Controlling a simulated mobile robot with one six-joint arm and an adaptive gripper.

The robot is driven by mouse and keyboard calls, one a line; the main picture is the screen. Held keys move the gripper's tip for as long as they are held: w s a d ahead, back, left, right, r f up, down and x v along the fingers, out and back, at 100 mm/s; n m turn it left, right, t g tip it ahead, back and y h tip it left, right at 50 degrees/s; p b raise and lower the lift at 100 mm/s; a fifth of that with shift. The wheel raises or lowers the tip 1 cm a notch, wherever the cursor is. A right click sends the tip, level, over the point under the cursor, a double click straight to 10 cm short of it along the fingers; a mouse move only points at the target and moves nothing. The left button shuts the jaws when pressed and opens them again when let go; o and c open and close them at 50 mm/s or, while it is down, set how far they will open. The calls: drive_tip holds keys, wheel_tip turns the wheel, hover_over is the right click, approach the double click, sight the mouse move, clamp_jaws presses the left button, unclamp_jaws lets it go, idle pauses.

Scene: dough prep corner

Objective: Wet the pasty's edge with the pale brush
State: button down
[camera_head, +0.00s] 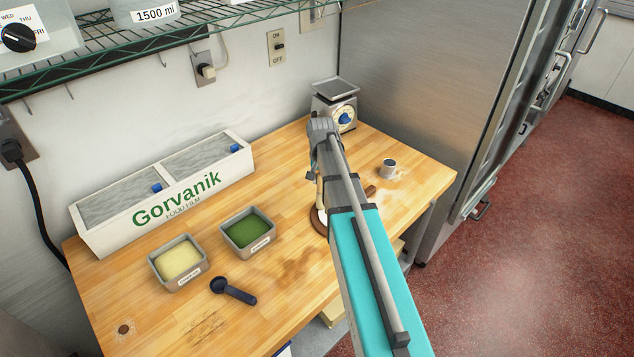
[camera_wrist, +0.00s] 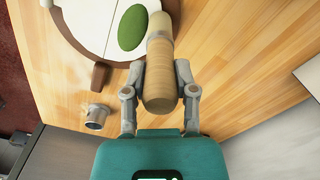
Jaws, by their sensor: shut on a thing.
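My gripper (camera_wrist: 163,78) is shut on a thick, pale wooden, round-bodied tool, the pale brush (camera_wrist: 160,90), in the wrist view. Its far end lies beside a green oval, seemingly the pasty (camera_wrist: 132,27), on a white round board (camera_wrist: 85,22). The brush overlaps the oval's right side in the picture; I cannot tell whether they touch. In the head view my arm hides most of this spot. Only a sliver of the brush (camera_head: 319,190) and the round board's rim (camera_head: 317,217) show there. A small metal cup (camera_head: 388,169) stands right of my arm.
A film dispenser (camera_head: 165,190) stands along the wall. Two trays, one pale (camera_head: 179,262) and one green (camera_head: 248,231), sit before it, with a dark scoop (camera_head: 232,290) nearby. A scale (camera_head: 335,105) stands at the back. The front middle of the wooden table (camera_head: 275,315) is clear.

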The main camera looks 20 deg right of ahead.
drive_tip(key=shift+w+d, duration=0.25)
drive_tip(key=shift+d, duration=0.4)
drive_tip(key=shift+w+d, duration=0.25)
drive_tip(key=shift+d, duration=0.35)
drive_tip(key=shift+a, duration=0.1)
drive_tip(key=shift+s+a, duration=0.3)
drive_tip(key=shift+a, duration=0.45)
drive_tip(key=shift+s+a, duration=0.35)
drive_tip(key=shift+a, duration=0.4)
drive_tip(key=shift+s+a, duration=0.3)
drive_tip(key=shift+a, duration=0.45)
drive_tip(key=shift+d, duration=0.1)
drive_tip(key=shift+w+d, duration=0.25)
drive_tip(key=shift+d, duration=0.3)
drive_tip(key=shift+w+d, duration=0.25)
drive_tip(key=shift+d, duration=0.3)
drive_tip(key=shift+r, duration=0.25)
